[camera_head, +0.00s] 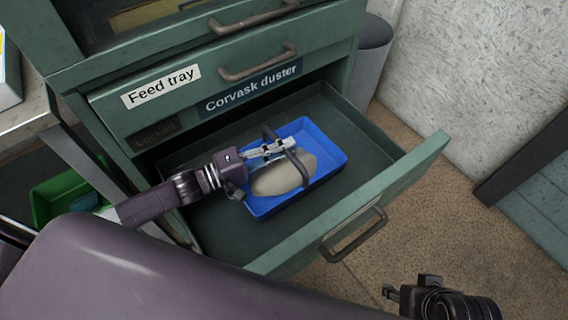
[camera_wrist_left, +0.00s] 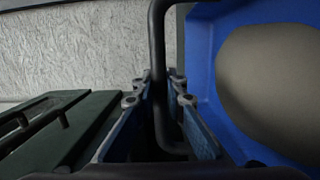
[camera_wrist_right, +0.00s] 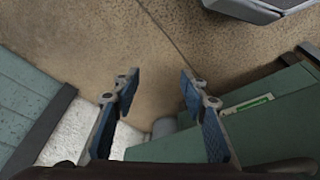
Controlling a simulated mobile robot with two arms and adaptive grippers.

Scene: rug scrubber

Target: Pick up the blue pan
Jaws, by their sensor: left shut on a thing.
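The blue pan (camera_head: 326,150) is inside the open drawer, with a dark arched handle (camera_head: 299,168) over it. A rounded grey-beige object (camera_head: 280,181) lies in the pan. My left gripper (camera_head: 272,149) reaches over the pan from the left and is shut on the handle. In the left wrist view the handle (camera_wrist_left: 157,50) passes between the fingers, with the blue pan (camera_wrist_left: 203,75) to the right. I cannot tell whether the pan touches the drawer floor. My right gripper (camera_head: 405,292) is low at the right; the right wrist view shows its fingers (camera_wrist_right: 157,88) apart and empty.
The green drawer (camera_head: 372,172) is pulled out, its walls around the pan. A green bin (camera_head: 46,205) is at left, a grey bin (camera_head: 371,55) behind.

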